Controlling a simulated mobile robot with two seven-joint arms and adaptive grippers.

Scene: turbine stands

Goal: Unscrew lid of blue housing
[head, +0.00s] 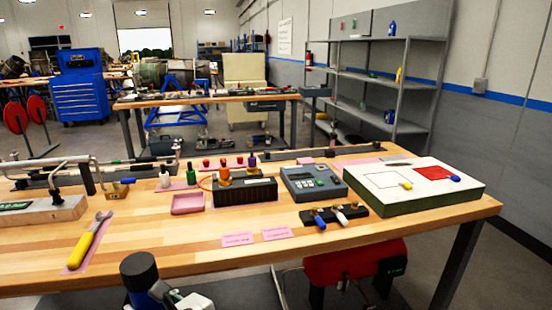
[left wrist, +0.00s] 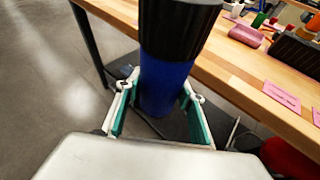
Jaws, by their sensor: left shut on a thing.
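The blue housing (left wrist: 165,88) with its black lid (left wrist: 180,28) is between the green-padded fingers of my left gripper (left wrist: 160,95), which is shut on the blue body. The lid sits on top of the housing and points away from the gripper. In the head view the black lid (head: 140,268) shows at the bottom, in front of the table edge, with a little of the blue housing (head: 143,299) below it. Part of my left gripper (head: 188,301) shows beside it. My right gripper is in neither view.
The wooden workbench (head: 330,238) lies just beyond the housing. On it are a yellow-handled wrench (head: 82,247), a pink tray (head: 187,203), a grey meter (head: 313,183) and a white-topped box (head: 415,190). A red stool (head: 352,262) stands under the front edge.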

